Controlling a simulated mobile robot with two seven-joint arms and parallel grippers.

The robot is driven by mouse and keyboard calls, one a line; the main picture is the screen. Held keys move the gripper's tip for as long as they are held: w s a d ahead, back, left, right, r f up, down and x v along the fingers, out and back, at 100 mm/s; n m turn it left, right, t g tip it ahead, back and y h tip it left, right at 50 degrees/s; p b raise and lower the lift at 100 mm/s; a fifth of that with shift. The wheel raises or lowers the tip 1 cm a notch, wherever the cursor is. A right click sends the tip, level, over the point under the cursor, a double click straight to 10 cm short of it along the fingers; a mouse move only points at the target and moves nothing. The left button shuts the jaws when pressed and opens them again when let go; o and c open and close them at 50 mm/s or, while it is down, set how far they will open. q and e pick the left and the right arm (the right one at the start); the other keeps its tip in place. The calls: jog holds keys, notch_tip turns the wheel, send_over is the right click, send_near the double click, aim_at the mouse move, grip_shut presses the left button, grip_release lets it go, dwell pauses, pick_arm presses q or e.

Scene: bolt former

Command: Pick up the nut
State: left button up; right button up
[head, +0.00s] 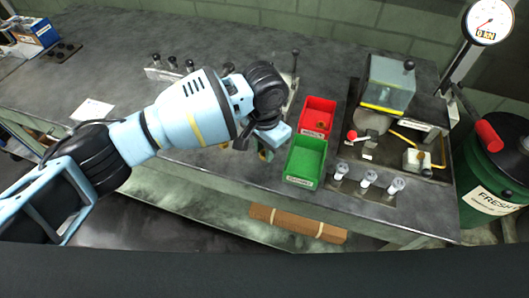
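My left gripper (253,151) hangs over the front edge of the grey workbench (110,50), just left of the green bin (304,160). It is partly hidden by its own wrist, and its opening is too small to judge. A small brass-coloured spot (265,155) shows at the fingers; I cannot tell whether it is the nut or whether it is held. The red bin (318,115) stands behind the green bin, with a small dark spot inside. The green bin looks empty. No nut can be made out clearly. My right gripper is not in view.
A press machine (388,85) with a clear guard stands right of the bins. Several clear-topped posts (368,180) stand in front of it. A row of black knobs (172,63) is behind my arm. A green drum (495,165) stands at the right. The bench's left part is mostly clear.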

pick_arm(q)
grip_shut()
jog(key=shift+r, duration=0.15)
notch_tip(320, 180, up, 10)
jog(key=p, duration=0.1)
dwell(0.3)
jog(key=s+a+f+n, duration=0.1)
jog(key=s+a+n, duration=0.3)
jog(key=a, duration=0.6)
jog(key=s+a+n, duration=0.5)
jog(key=s+a, duration=0.2)
jog(key=a, duration=0.4)
jog(key=shift+s+f, duration=0.2)
jog(key=shift+f, duration=0.15)
